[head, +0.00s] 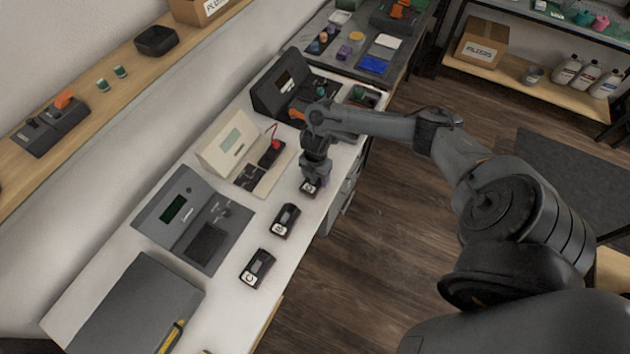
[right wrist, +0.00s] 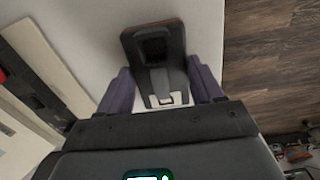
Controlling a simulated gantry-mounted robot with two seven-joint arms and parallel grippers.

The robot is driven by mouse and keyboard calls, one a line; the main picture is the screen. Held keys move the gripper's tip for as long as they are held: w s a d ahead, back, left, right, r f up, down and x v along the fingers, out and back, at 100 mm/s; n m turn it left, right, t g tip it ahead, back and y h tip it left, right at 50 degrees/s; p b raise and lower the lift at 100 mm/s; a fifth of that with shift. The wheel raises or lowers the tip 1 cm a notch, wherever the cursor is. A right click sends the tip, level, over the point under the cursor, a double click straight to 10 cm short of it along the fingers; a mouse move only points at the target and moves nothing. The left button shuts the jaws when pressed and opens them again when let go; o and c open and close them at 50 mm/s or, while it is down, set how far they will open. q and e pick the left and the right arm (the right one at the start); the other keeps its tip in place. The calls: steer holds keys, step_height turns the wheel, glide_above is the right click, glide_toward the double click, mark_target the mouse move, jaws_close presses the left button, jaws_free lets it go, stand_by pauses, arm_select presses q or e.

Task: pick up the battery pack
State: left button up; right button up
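My right gripper (head: 313,181) points down over a dark battery pack (head: 308,188) near the front edge of the white bench. In the right wrist view, its two purple fingers (right wrist: 160,92) stand apart, one on each side of the black pack (right wrist: 157,62). The pack lies flat, with a pale label at its near end, and a small gap shows on its left. The gripper hides much of this pack in the head view. Two similar packs lie nearer, a middle one (head: 285,219) and a near one (head: 257,268). My left gripper is not in view.
A cream device (head: 228,142) with red and black parts stands just left of the gripper. A grey device (head: 190,215) and a dark case (head: 280,85) also stand on the bench (head: 225,300). The bench edge drops to the wooden floor at right.

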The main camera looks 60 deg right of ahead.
steer(key=c, duration=0.4)
steer(key=shift+r, duration=0.75)
step_height(320, 180, up, 3)
steer(key=shift+w+f, duration=0.1)
steer(key=shift+f, duration=0.1)
steer(key=w+d+r, duration=0.1)
steer(key=d+r, duration=0.1)
steer(key=d, duration=0.1)
steer(key=w+d+r, duration=0.1)
steer(key=d+r, duration=0.1)
steer(key=d, duration=0.2)
steer(key=w+d+r, duration=0.1)
steer(key=d+r, duration=0.2)
steer(key=d, duration=0.1)
steer(key=shift+w, duration=0.35)
steer(key=shift+w+a, duration=0.1)
